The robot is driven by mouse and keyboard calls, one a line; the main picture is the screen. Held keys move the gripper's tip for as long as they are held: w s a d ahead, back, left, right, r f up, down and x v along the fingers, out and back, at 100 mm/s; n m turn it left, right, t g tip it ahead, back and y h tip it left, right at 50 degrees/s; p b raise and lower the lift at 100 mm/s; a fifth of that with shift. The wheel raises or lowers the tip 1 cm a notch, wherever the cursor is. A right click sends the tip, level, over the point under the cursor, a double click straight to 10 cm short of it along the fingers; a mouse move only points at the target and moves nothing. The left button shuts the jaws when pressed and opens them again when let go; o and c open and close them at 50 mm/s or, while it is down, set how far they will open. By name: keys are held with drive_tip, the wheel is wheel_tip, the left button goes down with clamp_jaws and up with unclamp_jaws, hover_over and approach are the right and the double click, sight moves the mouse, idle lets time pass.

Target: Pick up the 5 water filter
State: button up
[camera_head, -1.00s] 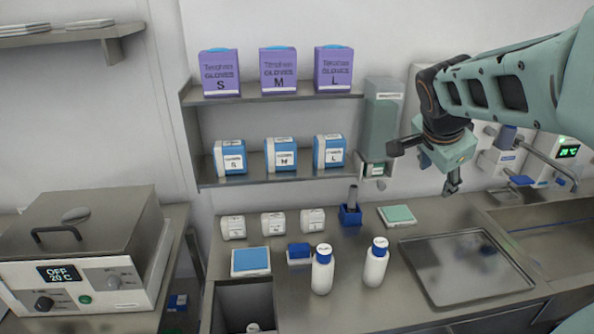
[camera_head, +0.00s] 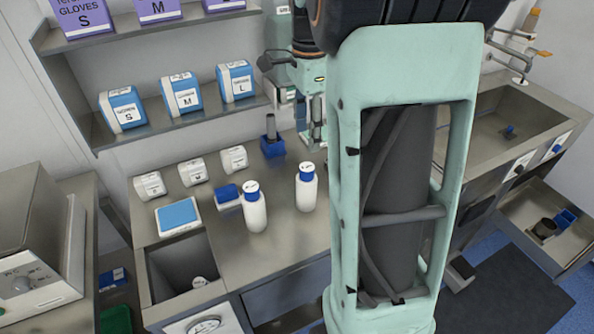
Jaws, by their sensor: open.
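No object in view carries a readable "5" or a water filter label, so I cannot tell which one is the water filter. Small items lie in an open drawer at the right: a dark round item (camera_head: 544,229) and small blue items (camera_head: 566,218). My gripper (camera_head: 294,98) is open above the back of the counter, near the shelf's right end. It is partly hidden behind my own arm link, and I see nothing held in it.
Two white bottles with blue caps (camera_head: 255,208) (camera_head: 306,188) stand on the steel counter (camera_head: 285,240). White boxes (camera_head: 193,172) and a blue holder (camera_head: 272,147) are behind. Shelves hold blue boxes (camera_head: 182,94) and purple glove boxes (camera_head: 160,10). A sink (camera_head: 505,115) is right.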

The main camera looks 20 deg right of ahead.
sight(307, 167)
wheel_tip(307, 167, down, 5)
drive_tip(key=shift+s+a+f, duration=0.1)
drive_tip(key=shift+s+f, duration=0.05)
drive_tip(key=shift+f, duration=0.05)
drive_tip(key=shift+s+f+p, duration=0.15)
drive_tip(key=shift+f+p, duration=0.05)
drive_tip(key=shift+f, duration=1.1)
drive_tip(key=shift+s+f+p, duration=0.1)
drive_tip(key=shift+f+p, duration=0.05)
drive_tip(key=shift+f, duration=1.15)
clamp_jaws()
